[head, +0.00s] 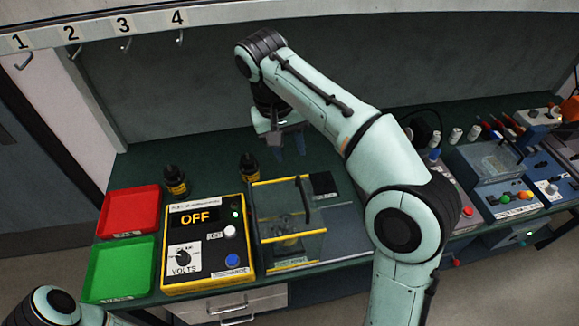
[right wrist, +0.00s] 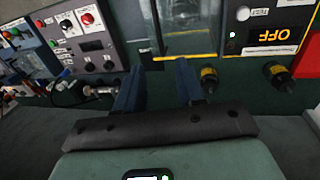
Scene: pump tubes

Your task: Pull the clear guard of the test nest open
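The test nest has a clear guard (head: 308,243) with yellow edges, standing over its left part in the head view. A black upright handle (head: 303,192) shows at the guard. A dark fixture shows dimly through the clear panel. In the right wrist view, the guard's clear panel and yellow edge (right wrist: 185,56) lie beyond the fingertips. My right gripper (head: 290,152) hangs above and behind the nest, fingers down, apart from the guard. In its wrist view the two fingers (right wrist: 160,72) are spread with nothing between them. My left gripper is out of view.
A yellow-framed tester (head: 208,275) reading OFF stands left of the nest. A red tray (head: 130,211) and a green tray (head: 120,270) lie at the left. Instrument boxes (head: 492,170) fill the right side.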

